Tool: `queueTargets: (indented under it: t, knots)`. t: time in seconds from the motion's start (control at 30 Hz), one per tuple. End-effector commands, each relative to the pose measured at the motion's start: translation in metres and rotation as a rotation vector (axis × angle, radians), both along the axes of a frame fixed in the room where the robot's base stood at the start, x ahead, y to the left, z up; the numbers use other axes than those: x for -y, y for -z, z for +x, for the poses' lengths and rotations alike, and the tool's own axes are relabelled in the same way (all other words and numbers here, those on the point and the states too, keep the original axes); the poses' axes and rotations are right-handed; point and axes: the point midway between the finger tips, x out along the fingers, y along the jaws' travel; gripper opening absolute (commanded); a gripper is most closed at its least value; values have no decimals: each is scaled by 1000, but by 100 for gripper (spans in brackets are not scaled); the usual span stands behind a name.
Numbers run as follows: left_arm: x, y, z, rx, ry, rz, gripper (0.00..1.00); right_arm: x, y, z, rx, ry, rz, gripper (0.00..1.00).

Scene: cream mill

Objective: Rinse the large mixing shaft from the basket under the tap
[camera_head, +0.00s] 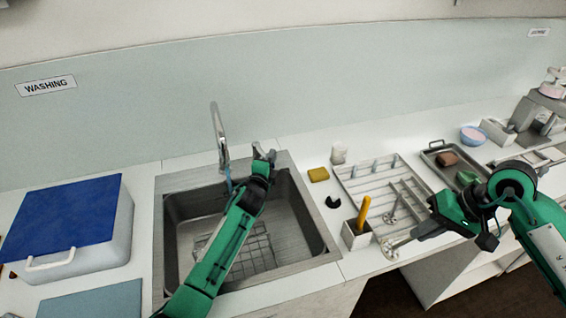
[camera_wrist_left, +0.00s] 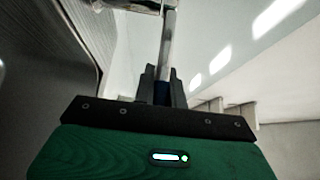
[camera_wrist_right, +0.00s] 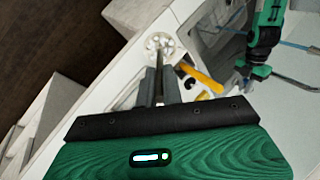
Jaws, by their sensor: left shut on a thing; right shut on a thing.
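The large mixing shaft (camera_head: 391,250) has a pale, pierced disc at its end. My right gripper (camera_head: 433,229) is shut on its rod and holds it in front of the counter, right of the sink. The disc also shows beyond the jaws in the right wrist view (camera_wrist_right: 160,46). The tap (camera_head: 220,135) rises behind the sink (camera_head: 318,232), and a thin bluish stream appears below its spout. My left gripper (camera_head: 264,156) is shut at the tap, seemingly on its lever; a grey bar (camera_wrist_left: 167,40) runs up from its jaws. A wire basket (camera_head: 262,250) lies in the sink.
A holder (camera_head: 356,238) with a yellow-handled tool stands between sink and right gripper. Behind are a metal rack (camera_head: 365,185), a yellow sponge (camera_head: 318,174) and a tray (camera_head: 432,150). A blue-lidded bin (camera_head: 65,220) stands left of the sink.

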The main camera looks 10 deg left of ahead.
Motion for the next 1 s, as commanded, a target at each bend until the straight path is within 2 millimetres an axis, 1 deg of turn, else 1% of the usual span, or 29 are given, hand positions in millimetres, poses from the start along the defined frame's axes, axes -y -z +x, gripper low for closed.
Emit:
queueTargets:
  t: [0.13,0.17,0.2,0.27,0.53,0.67,0.77,1.0]
  knots:
    - [0,0,0,1,1,-1,0,0,0,0,0,0,0,0]
    - [0,0,0,0,0,-1,16,0,0,0,0,0,0,0]
    - [0,0,0,0,0,-1,24,0,0,0,0,0,0,0]
    - [0,0,0,0,0,-1,35,0,0,0,0,0,0,0]
    - [0,0,-1,0,1,-1,35,0,-1,0,0,0,0,0]
    - [0,0,-7,-2,1,-1,35,0,-5,0,0,0,0,0]
    - [-1,-2,-18,-2,1,-1,35,0,-12,0,0,0,0,0]
    - [-5,-3,-61,-2,1,-1,35,0,-31,0,0,0,0,0]
